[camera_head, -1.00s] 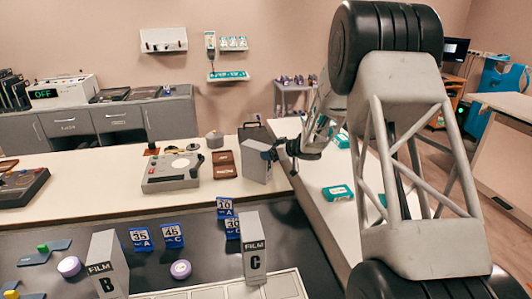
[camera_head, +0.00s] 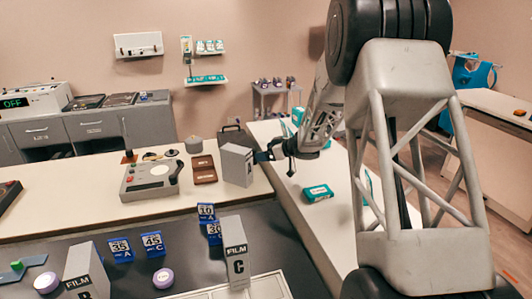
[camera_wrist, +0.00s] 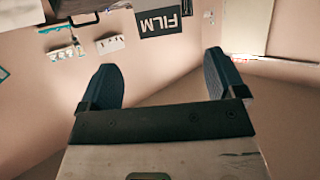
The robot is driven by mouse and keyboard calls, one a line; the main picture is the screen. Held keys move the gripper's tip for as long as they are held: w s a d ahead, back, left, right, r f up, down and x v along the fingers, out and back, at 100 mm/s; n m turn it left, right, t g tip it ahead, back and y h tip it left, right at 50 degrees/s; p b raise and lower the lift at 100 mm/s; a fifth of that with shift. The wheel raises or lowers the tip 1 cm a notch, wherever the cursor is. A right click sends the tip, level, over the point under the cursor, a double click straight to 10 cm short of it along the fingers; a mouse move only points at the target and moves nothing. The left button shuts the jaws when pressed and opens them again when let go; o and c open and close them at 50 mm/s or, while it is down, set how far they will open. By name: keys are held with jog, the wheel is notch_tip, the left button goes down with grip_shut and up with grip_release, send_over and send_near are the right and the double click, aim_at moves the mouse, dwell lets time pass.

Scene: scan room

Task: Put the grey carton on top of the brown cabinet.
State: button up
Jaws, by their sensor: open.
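A grey carton (camera_head: 237,165) stands upright on the far white counter in the head view. My gripper (camera_head: 262,156) is beside its right edge there; whether they touch I cannot tell. In the wrist view my gripper (camera_wrist: 164,83) is open, its two dark blue fingers wide apart, with only pinkish wall between them. The carton does not show in the wrist view. I cannot make out a brown cabinet in either view.
A grey device with a lever (camera_head: 149,178) and a small brown box (camera_head: 204,170) stand left of the carton. A teal box (camera_head: 317,193) lies on the right counter. A tall FILM C carton (camera_head: 235,250) and blue number cards (camera_head: 152,242) stand on the dark near counter.

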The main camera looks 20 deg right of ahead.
jog(key=shift+r, duration=0.1)
jog(key=s+r+m+t+h, duration=0.3)
jog(key=s+r+h, duration=0.15)
jog(key=r, duration=0.55)
jog(key=s+a+r+m+h, duration=0.1)
jog(key=s+r+m+h, duration=0.45)
jog(key=s, duration=0.75)
jog(key=s+a+f+g, duration=0.1)
jog(key=s+a+g, duration=0.2)
jog(key=s, duration=1)
jog(key=s+a+f+g, duration=0.1)
jog(key=s+a+g, duration=0.2)
jog(key=s, duration=1.1)
jog(key=s+a+f+g, duration=0.1)
jog(key=s+a+g, duration=0.3)
jog(key=s, duration=0.9)
jog(key=shift+s+f+m, duration=0.2)
jog(key=shift+s+m, duration=0.1)
jog(key=shift+m, duration=0.05)
